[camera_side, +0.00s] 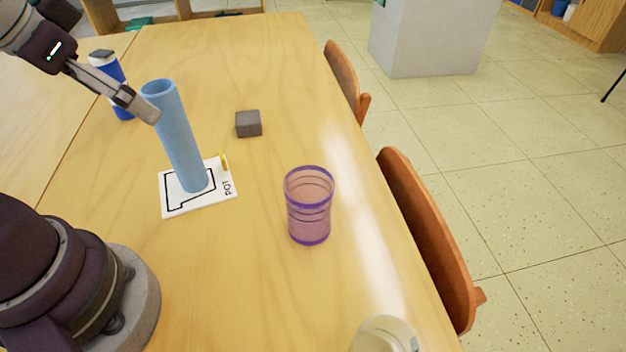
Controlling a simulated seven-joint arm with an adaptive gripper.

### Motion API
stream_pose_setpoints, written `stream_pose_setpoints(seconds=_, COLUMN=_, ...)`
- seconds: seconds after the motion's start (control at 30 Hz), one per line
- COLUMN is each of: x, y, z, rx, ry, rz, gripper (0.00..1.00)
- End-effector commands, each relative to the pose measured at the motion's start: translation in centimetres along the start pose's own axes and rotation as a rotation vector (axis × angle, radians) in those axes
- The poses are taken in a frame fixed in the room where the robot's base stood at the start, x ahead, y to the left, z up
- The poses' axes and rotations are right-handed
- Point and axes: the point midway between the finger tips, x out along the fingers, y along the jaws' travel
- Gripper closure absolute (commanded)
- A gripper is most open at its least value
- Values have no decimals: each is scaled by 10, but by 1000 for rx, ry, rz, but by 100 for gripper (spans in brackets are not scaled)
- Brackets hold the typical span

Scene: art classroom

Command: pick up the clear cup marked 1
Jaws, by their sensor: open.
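A see-through cup (309,207) with a purple tint and purple rims stands upright on the table, right of the middle. I see no number on it. A second clear, pale rounded thing (384,337) is cut off by the bottom edge; I cannot tell whether it is a cup or bears a mark. My gripper (146,109) is open at the upper left, far from both. Its fingertips overlap the upper part of a blue tube in the picture; I cannot tell whether they touch it.
The blue tube (180,140) stands upright on a white card (212,200) marked "POT". A grey block (248,123) lies behind it, and a blue and white can (108,75) stands at the far left. Two chairs (430,235) line the right edge of the wooden table (240,290).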

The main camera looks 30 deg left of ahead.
Motion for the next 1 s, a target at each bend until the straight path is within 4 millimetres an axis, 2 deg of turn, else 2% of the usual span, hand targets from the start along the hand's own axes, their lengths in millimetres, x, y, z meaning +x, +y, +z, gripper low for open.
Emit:
stream_pose_setpoints(seconds=0.37, x=0, y=1, z=-1, rx=8, ry=-1, rz=3, gripper=1)
stream_pose_setpoints(seconds=0.47, x=5, y=19, z=-13, rx=126, ry=-16, rz=43, gripper=1)
stream_pose_setpoints(seconds=0.57, x=19, y=68, z=-31, rx=399, ry=-43, rz=146, gripper=1)
stream_pose_setpoints(seconds=0.63, x=31, y=117, z=-34, rx=619, ry=-56, rz=241, gripper=1)
stream_pose_setpoints(seconds=0.7, x=42, y=166, z=-26, rx=819, ry=-64, rz=338, gripper=1)
stream_pose_setpoints(seconds=0.8, x=53, y=225, z=-1, rx=1042, ry=-73, rz=461, gripper=1)
stream_pose_setpoints(seconds=0.9, x=59, y=261, z=25, rx=1179, ry=-79, rz=545, gripper=1)
stream_pose_setpoints(seconds=1.0, x=63, y=277, z=39, rx=1237, ry=-83, rz=584, gripper=1)
